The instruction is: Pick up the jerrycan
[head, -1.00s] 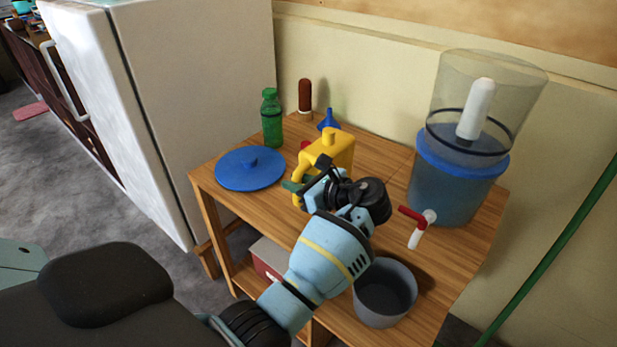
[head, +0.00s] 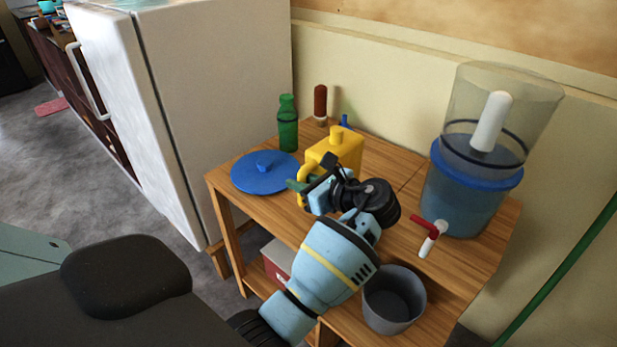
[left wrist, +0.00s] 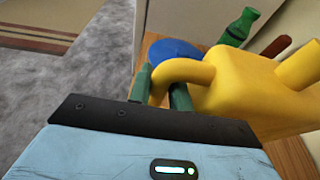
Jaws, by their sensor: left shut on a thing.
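The yellow jerrycan (head: 338,149) is upright at the wooden table, partly hidden by my left arm in the head view. In the left wrist view the jerrycan (left wrist: 245,92) fills the right side, its curved handle passing between the green fingers. My left gripper (head: 298,187) is shut on the jerrycan's handle; its fingers also show in the left wrist view (left wrist: 160,90). I cannot tell whether the jerrycan's base touches the table. My right gripper is not in view.
On the table (head: 405,165) are a blue lid (head: 262,174), a green bottle (head: 288,125), a red-brown cylinder (head: 320,103) and a water dispenser (head: 465,190) with a red-handled tap. A grey pot (head: 393,302) is at the front. A white fridge (head: 215,90) stands left.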

